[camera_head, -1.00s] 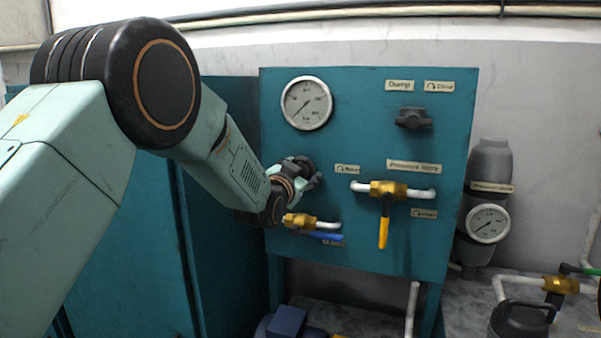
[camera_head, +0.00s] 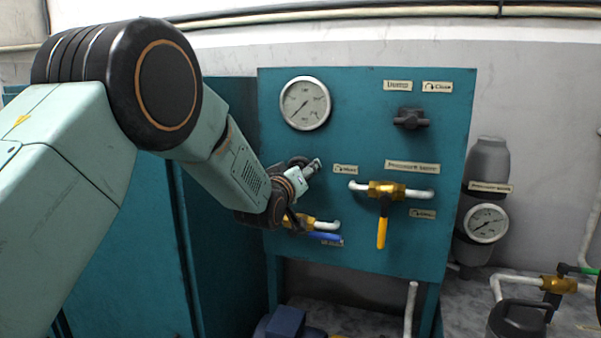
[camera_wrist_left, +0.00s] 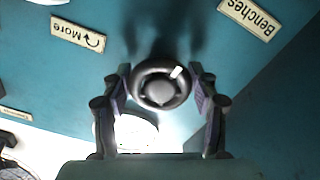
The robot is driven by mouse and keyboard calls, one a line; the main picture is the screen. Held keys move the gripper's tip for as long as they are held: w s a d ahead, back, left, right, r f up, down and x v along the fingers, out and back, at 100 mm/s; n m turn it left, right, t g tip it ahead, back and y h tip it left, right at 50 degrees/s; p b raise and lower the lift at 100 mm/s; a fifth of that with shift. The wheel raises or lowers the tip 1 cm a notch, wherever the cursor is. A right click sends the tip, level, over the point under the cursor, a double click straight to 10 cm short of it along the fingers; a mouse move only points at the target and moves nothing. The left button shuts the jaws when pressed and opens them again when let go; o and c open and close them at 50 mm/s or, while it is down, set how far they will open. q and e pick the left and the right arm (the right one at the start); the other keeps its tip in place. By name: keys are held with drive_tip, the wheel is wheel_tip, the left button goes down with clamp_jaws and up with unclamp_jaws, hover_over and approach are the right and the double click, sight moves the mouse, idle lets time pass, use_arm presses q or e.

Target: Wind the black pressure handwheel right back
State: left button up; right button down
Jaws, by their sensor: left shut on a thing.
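The black pressure handwheel (camera_wrist_left: 160,88) is on the teal panel, round with a pale mark on its rim. In the head view its dark edge (camera_head: 299,161) shows behind my left gripper (camera_head: 312,170), which hides most of it. In the left wrist view my left gripper (camera_wrist_left: 160,90) has one finger on each side of the wheel, and is shut on it. My right gripper is not in view.
A round pressure gauge (camera_head: 305,103) is above the handwheel. A brass valve with a yellow lever (camera_head: 382,230) is to the right, and a blue-handled valve (camera_head: 326,237) is close below my gripper. A black knob (camera_head: 410,118) is at the upper right.

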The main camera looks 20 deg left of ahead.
use_arm(q)
drive_tip(key=shift+n, duration=0.7)
drive_tip(key=o, duration=1.2)
drive_tip(key=s, duration=1.2)
drive_tip(key=shift+a, duration=0.15)
drive_tip(key=shift+w, duration=0.1)
